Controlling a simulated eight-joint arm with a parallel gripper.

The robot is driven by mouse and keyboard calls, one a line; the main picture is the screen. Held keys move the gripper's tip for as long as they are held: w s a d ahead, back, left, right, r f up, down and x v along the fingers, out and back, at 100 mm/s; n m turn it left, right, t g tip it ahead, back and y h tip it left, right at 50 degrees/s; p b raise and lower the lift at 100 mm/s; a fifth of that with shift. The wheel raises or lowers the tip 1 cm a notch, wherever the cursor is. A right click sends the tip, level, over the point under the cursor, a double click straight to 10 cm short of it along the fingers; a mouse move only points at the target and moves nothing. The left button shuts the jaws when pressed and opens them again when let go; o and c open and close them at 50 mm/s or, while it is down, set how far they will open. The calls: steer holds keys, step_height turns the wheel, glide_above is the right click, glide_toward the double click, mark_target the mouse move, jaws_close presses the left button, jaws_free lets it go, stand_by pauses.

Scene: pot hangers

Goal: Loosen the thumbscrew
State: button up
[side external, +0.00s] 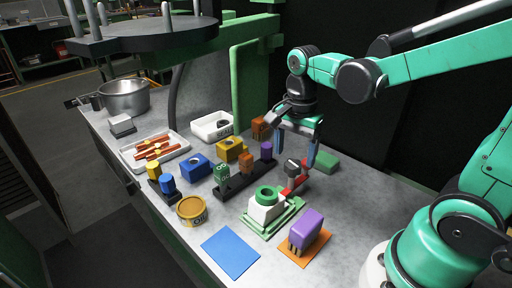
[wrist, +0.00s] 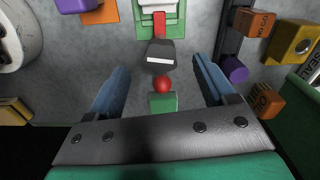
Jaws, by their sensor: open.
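A dark grey knob (side external: 292,167) with a pale stripe, which looks like the thumbscrew, stands behind the white-and-green fixture (side external: 265,213). A red part (side external: 300,181) shows beside it. In the wrist view the knob (wrist: 161,54) lies between the fingertips, with a red ball (wrist: 162,84) and a green block (wrist: 163,103) nearer the palm. My gripper (side external: 294,162) points down over the knob, its two blue fingers apart on either side. The gripper (wrist: 160,66) is open and holds nothing. I cannot tell whether either finger touches the knob.
A purple-topped brush (side external: 307,228) sits on an orange mat (side external: 297,257). A dark rack (side external: 240,187) with coloured pieces stands left of the fixture. A green pad (side external: 326,163) lies right of my gripper. A blue mat (side external: 230,252) is clear at the front.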

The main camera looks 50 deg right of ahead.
mark_target(293, 170)
steer(key=shift+f, duration=1.3)
jaws_close()
